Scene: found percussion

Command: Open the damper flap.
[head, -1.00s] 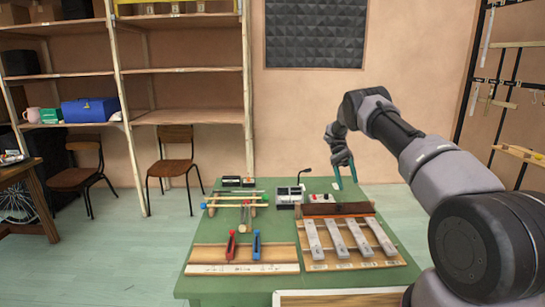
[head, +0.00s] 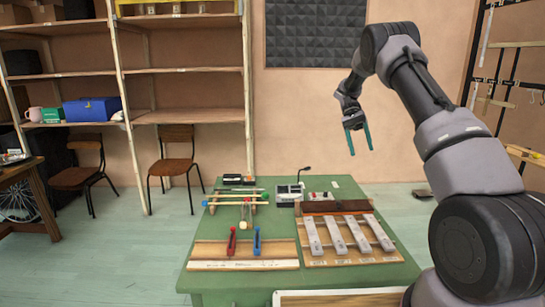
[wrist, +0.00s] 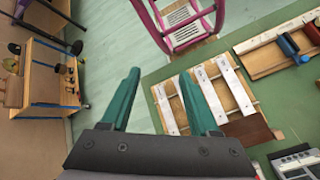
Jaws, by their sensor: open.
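The damper flap looks to be the dark brown strip (head: 338,207) along the back edge of the bar instrument (head: 386,257) on the green table. It lies across or just behind the far ends of the grey metal bars; I cannot tell how far it is raised. In the wrist view, a brown panel (wrist: 249,130) shows at the bar ends, partly hidden by my gripper. My gripper (head: 361,152) is open and empty, high above the table's back right, fingers pointing down. In the wrist view its teal fingers (wrist: 160,78) are apart and touch nothing.
A board with red and blue handles (head: 244,254) lies left of the bars. A grey device (head: 287,194) and a thin dark gooseneck stand behind them. A pink stool (wrist: 183,22) shows in the wrist view. The air around my gripper is clear.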

